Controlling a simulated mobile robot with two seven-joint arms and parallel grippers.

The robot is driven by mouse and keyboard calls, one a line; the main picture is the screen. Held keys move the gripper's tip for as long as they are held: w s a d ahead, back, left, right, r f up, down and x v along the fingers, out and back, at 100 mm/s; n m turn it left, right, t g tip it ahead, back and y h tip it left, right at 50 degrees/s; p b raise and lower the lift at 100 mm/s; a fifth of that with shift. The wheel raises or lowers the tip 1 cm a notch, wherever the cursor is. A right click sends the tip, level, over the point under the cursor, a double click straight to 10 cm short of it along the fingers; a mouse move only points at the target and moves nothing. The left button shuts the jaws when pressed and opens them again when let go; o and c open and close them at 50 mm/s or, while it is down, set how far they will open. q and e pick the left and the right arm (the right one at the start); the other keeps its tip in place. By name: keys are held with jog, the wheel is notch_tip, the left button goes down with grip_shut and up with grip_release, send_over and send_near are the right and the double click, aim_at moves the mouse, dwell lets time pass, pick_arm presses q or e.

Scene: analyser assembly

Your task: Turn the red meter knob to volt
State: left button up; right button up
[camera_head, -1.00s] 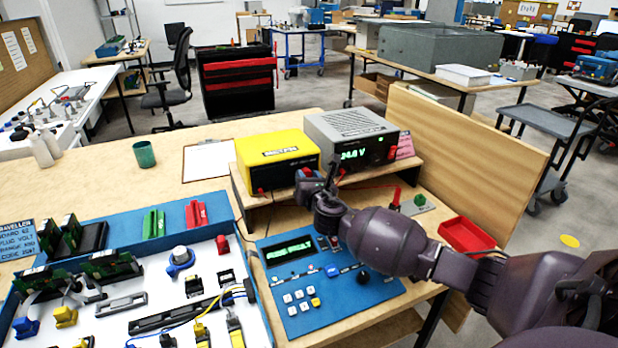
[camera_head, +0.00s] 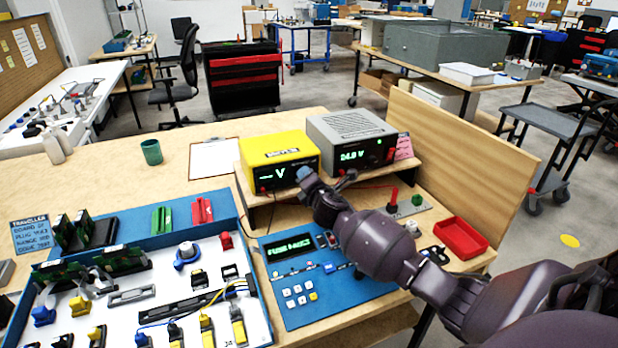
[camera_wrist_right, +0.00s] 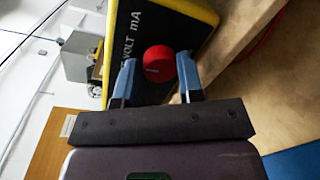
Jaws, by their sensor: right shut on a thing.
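The yellow meter (camera_head: 278,158) stands on a wooden riser at the middle of the bench. Its display reads "– – V". In the right wrist view, the red meter knob (camera_wrist_right: 159,64) sits on the dark front panel (camera_wrist_right: 150,35), beside the labels "VOLT" and "mA". My right gripper (camera_wrist_right: 158,75) has its two blue-grey fingers on either side of the knob, shut on it. In the head view, the right gripper (camera_head: 303,173) is at the meter's lower right front, and the knob is hidden there. My left gripper is not in view.
A grey power supply (camera_head: 350,140) stands right of the meter, close to my right gripper. Below are a blue panel (camera_head: 350,295) with buttons and a board (camera_head: 110,325) with several connectors. A red tray (camera_head: 461,237) lies at right, next to an upright wooden panel.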

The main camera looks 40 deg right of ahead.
jog(key=shift+m, duration=0.4)
jog(key=o, duration=0.9)
jog(key=p+v, duration=0.2)
jog(key=v, duration=0.9)
jog(key=shift+d, duration=0.1)
